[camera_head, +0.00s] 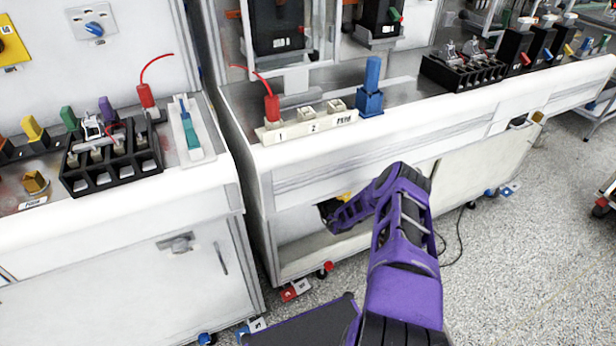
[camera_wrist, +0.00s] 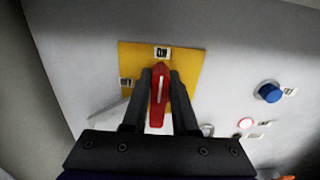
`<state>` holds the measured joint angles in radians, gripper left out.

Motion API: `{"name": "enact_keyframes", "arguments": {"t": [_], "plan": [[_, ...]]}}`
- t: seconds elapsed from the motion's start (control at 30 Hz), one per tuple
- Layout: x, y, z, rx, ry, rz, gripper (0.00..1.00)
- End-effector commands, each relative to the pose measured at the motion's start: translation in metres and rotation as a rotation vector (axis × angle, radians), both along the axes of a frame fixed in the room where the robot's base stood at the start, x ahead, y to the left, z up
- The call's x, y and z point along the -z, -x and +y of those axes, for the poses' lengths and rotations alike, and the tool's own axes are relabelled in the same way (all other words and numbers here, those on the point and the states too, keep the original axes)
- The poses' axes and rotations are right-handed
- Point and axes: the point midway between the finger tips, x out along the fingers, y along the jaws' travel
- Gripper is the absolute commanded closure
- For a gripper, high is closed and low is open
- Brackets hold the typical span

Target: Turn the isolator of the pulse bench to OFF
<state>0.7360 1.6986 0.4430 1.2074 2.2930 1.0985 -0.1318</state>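The isolator is a red handle (camera_wrist: 158,97) with a white stripe, on a yellow plate (camera_wrist: 188,68) in the wrist view. Its tip points up in the picture, toward the small label (camera_wrist: 162,52) at the plate's top. Another label (camera_wrist: 126,82) sits at the plate's left edge; I cannot read either surely. My gripper (camera_wrist: 161,88) has one dark finger on each side of the handle, close against it, and looks shut on it. In the head view my gripper (camera_head: 332,212) reaches into the recess below the bench top (camera_head: 290,165); the handle is hidden there.
In the head view a second bench (camera_head: 110,225) stands to the left. Open speckled floor (camera_head: 520,250) lies to the right.

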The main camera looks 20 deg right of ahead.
Motion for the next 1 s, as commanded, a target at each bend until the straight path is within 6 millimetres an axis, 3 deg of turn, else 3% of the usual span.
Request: {"name": "enact_keyframes", "arguments": {"t": [0.03,0.13,0.63,1.0], "plan": [[0.0000,0.0001,0.0000,0.000,0.000,0.000,0.84],[0.0000,0.0001,0.0000,0.000,0.000,0.000,1.00],[-0.0001,0.0003,0.0010,0.000,0.050,-0.002,1.00],[0.0004,0.0005,0.0061,0.000,0.317,-0.012,1.00]]}}
